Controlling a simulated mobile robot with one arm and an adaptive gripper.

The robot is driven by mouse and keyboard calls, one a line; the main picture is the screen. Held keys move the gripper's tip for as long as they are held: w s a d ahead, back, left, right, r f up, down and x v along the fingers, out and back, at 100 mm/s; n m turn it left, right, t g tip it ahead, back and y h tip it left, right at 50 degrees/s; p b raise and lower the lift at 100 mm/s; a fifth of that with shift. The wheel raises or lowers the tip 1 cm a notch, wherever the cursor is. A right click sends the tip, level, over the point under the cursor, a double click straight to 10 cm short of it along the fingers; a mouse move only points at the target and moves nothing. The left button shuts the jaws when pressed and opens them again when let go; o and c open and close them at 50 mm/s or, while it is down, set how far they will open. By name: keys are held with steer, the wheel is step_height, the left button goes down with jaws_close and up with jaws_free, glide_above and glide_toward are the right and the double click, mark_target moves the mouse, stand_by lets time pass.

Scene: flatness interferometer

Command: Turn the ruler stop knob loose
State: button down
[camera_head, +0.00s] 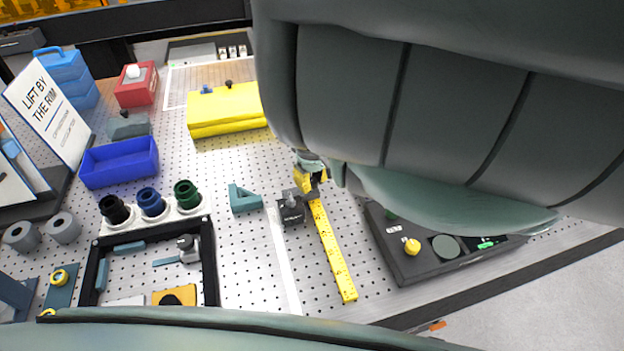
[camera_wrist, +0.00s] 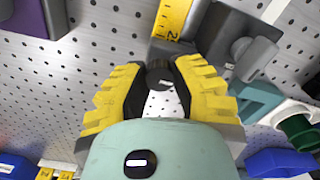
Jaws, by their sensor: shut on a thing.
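The yellow ruler (camera_head: 331,250) lies on the perforated table, running from beneath my gripper toward the front. My gripper (camera_head: 309,178) is at the ruler's far end, partly hidden by my arm. In the wrist view, my gripper's yellow fingers with black pads (camera_wrist: 160,80) are shut on a dark round knob (camera_wrist: 159,72), the ruler stop knob. Whether the knob is loose or tight cannot be told.
A dark block with a grey knob (camera_head: 291,207) stands close left of the ruler, beside a teal angled piece (camera_head: 243,198). A dark control box with a yellow knob (camera_head: 412,246) is to the right. A yellow case (camera_head: 225,108) and blue bin (camera_head: 120,162) stand farther left.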

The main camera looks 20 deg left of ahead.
mark_target(313, 180)
stand_by(0.3)
steer(key=c, duration=0.7)
jaws_free()
steer(key=shift+r, duration=0.1)
step_height(313, 180, up, 5)
steer(key=shift+w+r, duration=0.1)
steer(key=shift+r, duration=0.1)
steer(key=shift+s+r, duration=0.2)
steer(key=shift+r, duration=0.7)
